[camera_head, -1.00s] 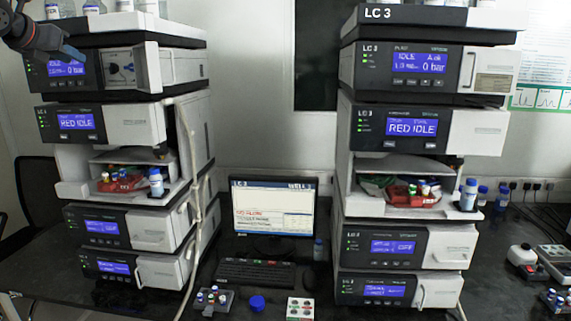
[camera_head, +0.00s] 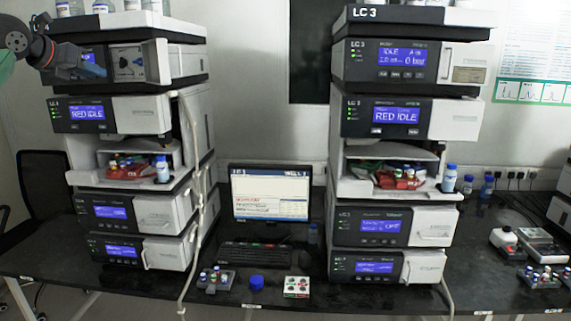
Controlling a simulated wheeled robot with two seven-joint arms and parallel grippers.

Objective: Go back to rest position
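My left gripper (camera_head: 62,66) is at the upper left, at the end of my arm. It is in front of the upper dark panel of the left column stack (camera_head: 160,120), and overlaps that panel's blue screen in the picture. Its fingers are small and dark against the panel, so their opening is unclear. I see nothing clearly held in it. My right gripper is not in view. The right column stack (camera_head: 455,120) stands across the bench, with an "LC 3" label on top.
Both stacks stand on a black bench (camera_head: 350,293). Between them are a monitor (camera_head: 270,193), a keyboard (camera_head: 262,255), a blue cap (camera_head: 256,282) and small vial racks (camera_head: 297,287). Red trays sit in the stacks' open bays. A blue-capped bottle (camera_head: 449,178) stands at the right bay. Small devices (camera_head: 505,241) lie at right.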

